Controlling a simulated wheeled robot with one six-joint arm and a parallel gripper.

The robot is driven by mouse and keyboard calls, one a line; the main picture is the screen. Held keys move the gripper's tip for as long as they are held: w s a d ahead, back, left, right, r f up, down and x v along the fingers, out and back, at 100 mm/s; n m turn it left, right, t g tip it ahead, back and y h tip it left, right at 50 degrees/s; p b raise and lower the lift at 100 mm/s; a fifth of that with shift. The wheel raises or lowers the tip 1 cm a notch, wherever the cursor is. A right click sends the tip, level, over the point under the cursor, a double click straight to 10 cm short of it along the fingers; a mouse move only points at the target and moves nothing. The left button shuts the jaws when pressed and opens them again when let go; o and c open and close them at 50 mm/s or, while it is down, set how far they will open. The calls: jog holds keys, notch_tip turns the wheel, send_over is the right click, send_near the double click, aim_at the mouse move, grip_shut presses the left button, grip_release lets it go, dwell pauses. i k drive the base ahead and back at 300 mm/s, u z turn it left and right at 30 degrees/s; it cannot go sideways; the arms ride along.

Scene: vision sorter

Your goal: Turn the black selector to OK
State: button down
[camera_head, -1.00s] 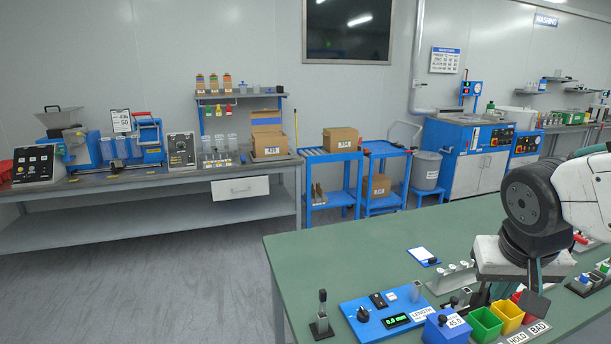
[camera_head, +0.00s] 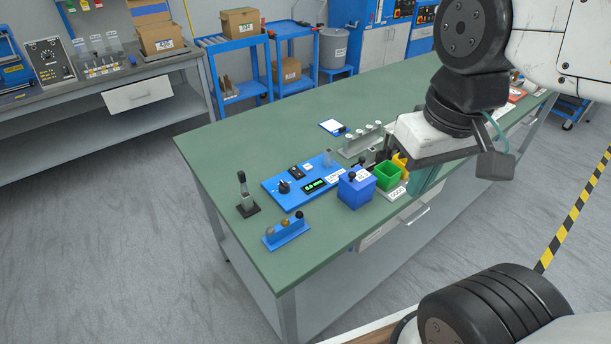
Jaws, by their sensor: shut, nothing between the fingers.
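The black selector (camera_head: 284,187) is a small round knob at the left end of the blue panel (camera_head: 275,200) on the green table. Its marks are too small to read, so I cannot tell which position it points to. A lit green display (camera_head: 314,186) sits to its right on the same panel. My gripper (camera_head: 428,165) is to the right of the panel, above the table near the coloured bins and well apart from the selector. It is shut and empty; its fingertips are hard to make out below the pale wrist block.
A blue box (camera_head: 355,192) with a black knob and a green bin (camera_head: 388,177) stand right of the panel. A black upright fixture (camera_head: 246,196) stands left. A blue rack (camera_head: 286,234) lies in front. The table's left part (camera_head: 215,150) is clear.

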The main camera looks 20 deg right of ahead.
aim_at(284, 187)
jog(key=z, duration=0.2)
jog(key=k, duration=0.45)
jog(key=u, duration=0.8)
jog(key=i, duration=0.8)
jog(key=z, duration=0.6)
